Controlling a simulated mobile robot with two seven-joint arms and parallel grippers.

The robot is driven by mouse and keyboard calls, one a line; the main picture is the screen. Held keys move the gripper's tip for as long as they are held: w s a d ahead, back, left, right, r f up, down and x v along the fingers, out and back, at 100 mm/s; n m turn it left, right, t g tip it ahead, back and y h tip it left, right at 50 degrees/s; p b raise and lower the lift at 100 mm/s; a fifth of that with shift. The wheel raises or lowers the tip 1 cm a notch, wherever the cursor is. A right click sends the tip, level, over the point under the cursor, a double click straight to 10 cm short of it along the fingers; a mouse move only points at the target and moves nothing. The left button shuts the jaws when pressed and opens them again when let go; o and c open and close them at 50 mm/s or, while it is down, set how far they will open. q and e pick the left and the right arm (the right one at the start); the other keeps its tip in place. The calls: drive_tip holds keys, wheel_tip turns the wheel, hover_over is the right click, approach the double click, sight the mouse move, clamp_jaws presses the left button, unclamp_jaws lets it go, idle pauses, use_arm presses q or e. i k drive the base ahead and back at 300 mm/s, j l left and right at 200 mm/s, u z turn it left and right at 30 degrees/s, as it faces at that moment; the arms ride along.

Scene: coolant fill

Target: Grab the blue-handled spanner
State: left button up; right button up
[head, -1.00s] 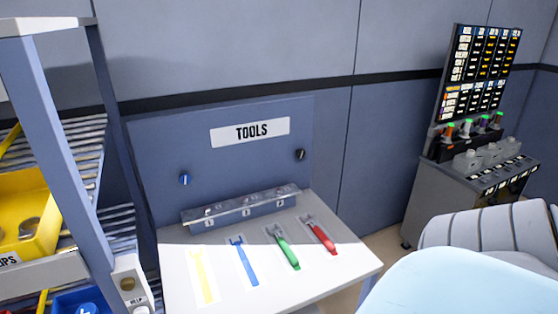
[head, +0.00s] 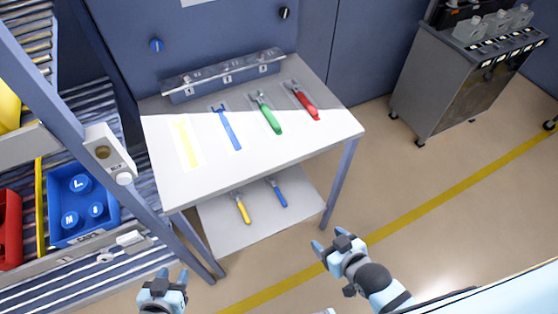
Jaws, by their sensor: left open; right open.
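A blue-handled tool (head: 277,192), seemingly the spanner, lies on the lower shelf (head: 262,218) of the tool table. A yellow-handled tool (head: 241,208) lies to its left. On the tabletop, a flat blue spanner shape (head: 228,130) looks like a painted outline, beside a flat yellow one (head: 186,143). Green-handled (head: 267,114) and red-handled (head: 303,102) spanners lie to their right. My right gripper (head: 330,240) is open and empty, below and right of the lower shelf in the picture. My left gripper (head: 171,273) is open and empty at the bottom left. Neither touches a tool.
A table leg (head: 341,183) stands right of the lower shelf, with the tabletop (head: 200,184) above it. A storage rack (head: 150,207) with a blue bin (head: 82,213) is at the left. A wheeled cabinet (head: 455,90) stands at the right. The floor between is clear.

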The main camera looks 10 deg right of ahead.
sight(284, 204)
drive_tip(key=z, duration=0.4)
drive_tip(key=l+u, duration=0.1)
drive_tip(key=u, duration=0.6)
drive_tip(key=l+u, duration=0.95)
drive_tip(key=k+l+u, duration=0.1)
drive_tip(key=l, duration=0.25)
drive_tip(key=k+l+u, duration=0.1)
drive_tip(key=l, duration=0.3)
drive_tip(key=k+l, duration=0.15)
drive_tip(key=l, duration=0.2)
drive_tip(key=k+l, duration=0.15)
drive_tip(key=l, duration=0.25)
drive_tip(key=k+l+u, duration=0.1)
drive_tip(key=l, duration=0.3)
